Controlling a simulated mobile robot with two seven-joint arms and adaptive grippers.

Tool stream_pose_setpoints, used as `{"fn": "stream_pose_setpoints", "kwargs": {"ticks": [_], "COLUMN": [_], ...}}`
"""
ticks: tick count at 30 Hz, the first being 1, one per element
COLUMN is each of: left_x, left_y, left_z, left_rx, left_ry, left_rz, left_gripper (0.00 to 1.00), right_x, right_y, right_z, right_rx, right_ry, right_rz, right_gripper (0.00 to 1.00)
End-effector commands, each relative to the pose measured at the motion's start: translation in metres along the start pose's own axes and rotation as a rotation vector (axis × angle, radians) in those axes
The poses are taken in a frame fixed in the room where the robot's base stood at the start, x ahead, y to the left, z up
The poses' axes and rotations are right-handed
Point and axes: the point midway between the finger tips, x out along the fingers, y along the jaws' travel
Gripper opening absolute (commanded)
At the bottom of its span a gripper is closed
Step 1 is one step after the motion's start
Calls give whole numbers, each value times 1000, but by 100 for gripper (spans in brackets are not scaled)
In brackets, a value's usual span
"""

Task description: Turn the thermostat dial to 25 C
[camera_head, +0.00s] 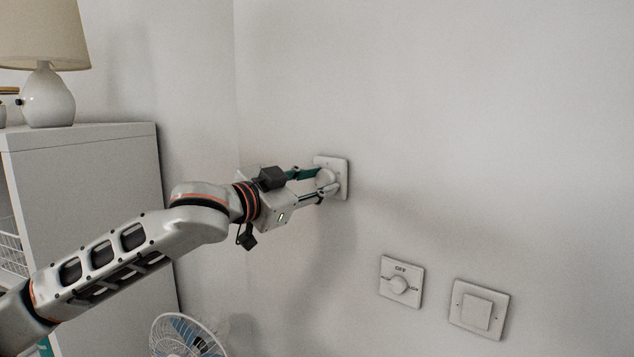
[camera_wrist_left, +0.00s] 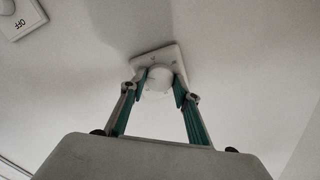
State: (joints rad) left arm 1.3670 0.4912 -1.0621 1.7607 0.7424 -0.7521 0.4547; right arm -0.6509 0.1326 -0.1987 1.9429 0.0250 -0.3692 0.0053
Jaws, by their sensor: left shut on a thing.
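The thermostat (camera_head: 341,168) is a white square wall plate with a round white dial (camera_head: 326,179). My left gripper (camera_head: 323,181) reaches it from the left, with its fingers on either side of the dial. In the left wrist view, the dial (camera_wrist_left: 158,82) sits between the two green-padded fingertips of my left gripper (camera_wrist_left: 159,86), which is shut on it. The plate (camera_wrist_left: 165,54) shows behind the dial. The dial's scale and its setting are too small to read. My right gripper is in neither view.
A second wall dial marked OFF (camera_head: 400,283) and a flat switch (camera_head: 478,310) are lower right on the wall. A cabinet (camera_head: 90,175) with a lamp (camera_head: 47,95) stands at the left. A fan (camera_head: 186,338) is below my left arm. The wall right of the thermostat is bare.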

Motion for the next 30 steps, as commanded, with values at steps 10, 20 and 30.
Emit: {"fn": "stream_pose_setpoints", "kwargs": {"ticks": [10,20,30], "left_x": [0,0,0], "left_y": [-1,-1,-1], "left_z": [-1,0,0], "left_rx": [184,493,790], "left_ry": [-1,0,-1], "left_rz": [0,-1,-1], "left_gripper": [9,9,9], "right_x": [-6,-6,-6], "right_y": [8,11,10], "right_z": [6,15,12], "right_rx": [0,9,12], "right_ry": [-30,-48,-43], "right_rz": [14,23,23], "right_gripper": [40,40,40]}}
